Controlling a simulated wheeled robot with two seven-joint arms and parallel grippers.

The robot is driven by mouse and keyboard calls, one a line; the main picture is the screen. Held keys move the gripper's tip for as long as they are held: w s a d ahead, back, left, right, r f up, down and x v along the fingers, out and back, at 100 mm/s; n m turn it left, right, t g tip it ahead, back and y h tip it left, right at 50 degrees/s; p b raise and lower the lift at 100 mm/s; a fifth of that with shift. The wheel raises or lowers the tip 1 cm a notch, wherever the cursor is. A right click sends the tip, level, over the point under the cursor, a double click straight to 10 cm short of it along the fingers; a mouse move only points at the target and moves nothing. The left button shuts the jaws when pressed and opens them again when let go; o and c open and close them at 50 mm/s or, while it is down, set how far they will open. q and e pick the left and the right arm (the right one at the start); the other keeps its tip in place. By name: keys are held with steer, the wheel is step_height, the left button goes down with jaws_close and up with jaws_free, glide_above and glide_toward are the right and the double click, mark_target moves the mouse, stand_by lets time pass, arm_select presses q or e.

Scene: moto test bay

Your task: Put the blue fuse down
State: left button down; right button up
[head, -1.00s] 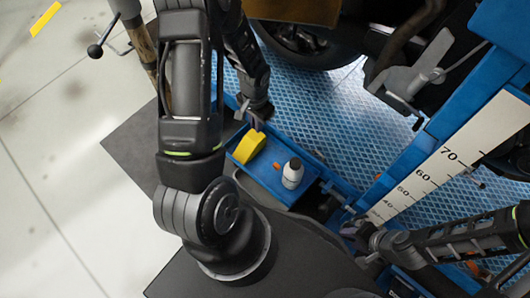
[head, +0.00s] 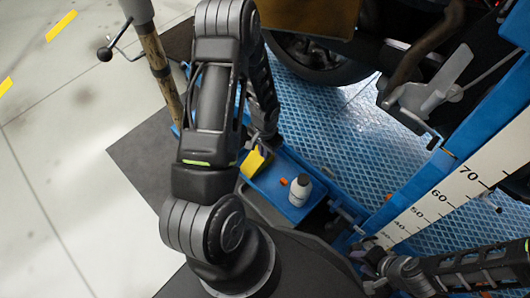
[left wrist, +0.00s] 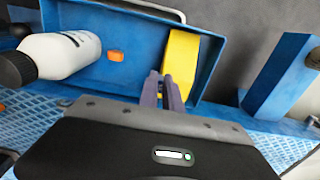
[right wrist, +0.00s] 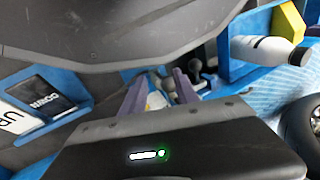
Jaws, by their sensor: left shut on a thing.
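My left gripper (left wrist: 164,90) is over the blue tray (left wrist: 215,45), its fingers nearly together in front of a yellow block (left wrist: 181,58). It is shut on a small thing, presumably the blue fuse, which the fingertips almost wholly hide. In the head view the left gripper (head: 259,143) is at the tray's far left end, partly covering the yellow block (head: 253,164). My right gripper (right wrist: 158,92) is open, with no thing seen held between its fingers; in the head view it is low at right (head: 368,258).
A white bottle with a dark cap (head: 300,190) and a small orange piece (head: 284,181) are in the tray. The orange piece (left wrist: 115,56) lies on a bare stretch of tray floor. A measuring post (head: 450,195) stands to the right, and a wheel (head: 310,55) beyond.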

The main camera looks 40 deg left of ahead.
arm_select(q)
steer(key=shift+f+b, duration=0.5)
steer(key=shift+f, duration=0.1)
steer(key=c, duration=1.5)
jaws_free()
steer(key=shift+c, duration=0.2)
steer(key=shift+r, duration=0.2)
steer(key=shift+r+p, duration=0.25)
steer(key=shift+p, duration=0.15)
step_height(320, 180, up, 12)
steer(key=p, duration=0.4)
steer(key=shift+r, duration=0.25)
